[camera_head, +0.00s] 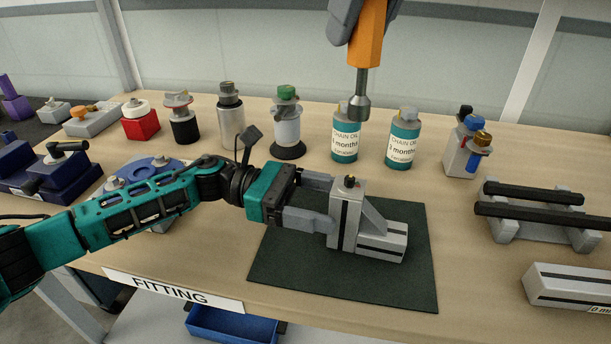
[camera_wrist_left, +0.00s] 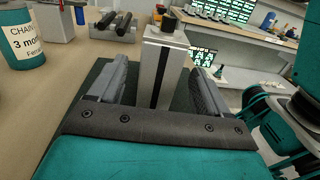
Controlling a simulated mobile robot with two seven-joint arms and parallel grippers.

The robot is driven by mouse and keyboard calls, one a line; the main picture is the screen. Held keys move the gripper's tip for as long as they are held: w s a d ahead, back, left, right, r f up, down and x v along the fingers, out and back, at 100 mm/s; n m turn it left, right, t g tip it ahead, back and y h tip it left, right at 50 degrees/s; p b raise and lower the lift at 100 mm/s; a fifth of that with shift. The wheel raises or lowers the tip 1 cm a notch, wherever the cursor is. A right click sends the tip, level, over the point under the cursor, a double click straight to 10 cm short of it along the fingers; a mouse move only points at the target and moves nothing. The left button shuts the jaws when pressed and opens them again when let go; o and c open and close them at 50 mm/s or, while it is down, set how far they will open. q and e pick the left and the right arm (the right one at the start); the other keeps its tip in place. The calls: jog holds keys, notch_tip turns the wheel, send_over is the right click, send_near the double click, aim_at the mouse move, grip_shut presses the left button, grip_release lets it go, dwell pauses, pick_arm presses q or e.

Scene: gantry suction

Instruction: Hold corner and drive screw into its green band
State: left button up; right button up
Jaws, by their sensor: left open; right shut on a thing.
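The corner (camera_head: 347,215), grey aluminium profiles with dark slots and a diagonal brace, stands on a dark green mat (camera_head: 290,265). A small screw (camera_head: 350,182) with a dark and brassy head sits on top of its upright. My left gripper (camera_head: 333,205) is open, with its fingers on either side of the upright. The left wrist view shows the upright (camera_wrist_left: 163,65) between the fingers with gaps beside it. My right gripper (camera_head: 364,18), cut off at the top, is shut on an orange driver (camera_head: 367,45). The driver's grey tip points down, above and apart from the screw. I cannot make out a green band.
Two teal chain oil cans (camera_head: 345,140) stand behind the corner. Several bottles and a red block (camera_head: 140,122) line the back. A rack with black bars (camera_head: 530,210) and a loose profile (camera_head: 565,287) lie at the right. The mat's front is clear.

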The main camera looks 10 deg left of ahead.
aim_at(352, 207)
pick_arm(q)
jog(key=shift+s+d, duration=0.15)
jog(key=shift+d, duration=2.1)
jog(key=shift+c, duration=1.2)
grip_shut()
pick_arm(e)
notch_tip(352, 207, down, 5)
jog(key=n, duration=0.2)
jog(key=n+g+y, duration=0.1)
jog(key=n, duration=0.1)
jog(key=shift+a+r+n+g, duration=0.15)
jog(key=shift+n+g, duration=0.15)
jog(key=shift+n, duration=0.1)
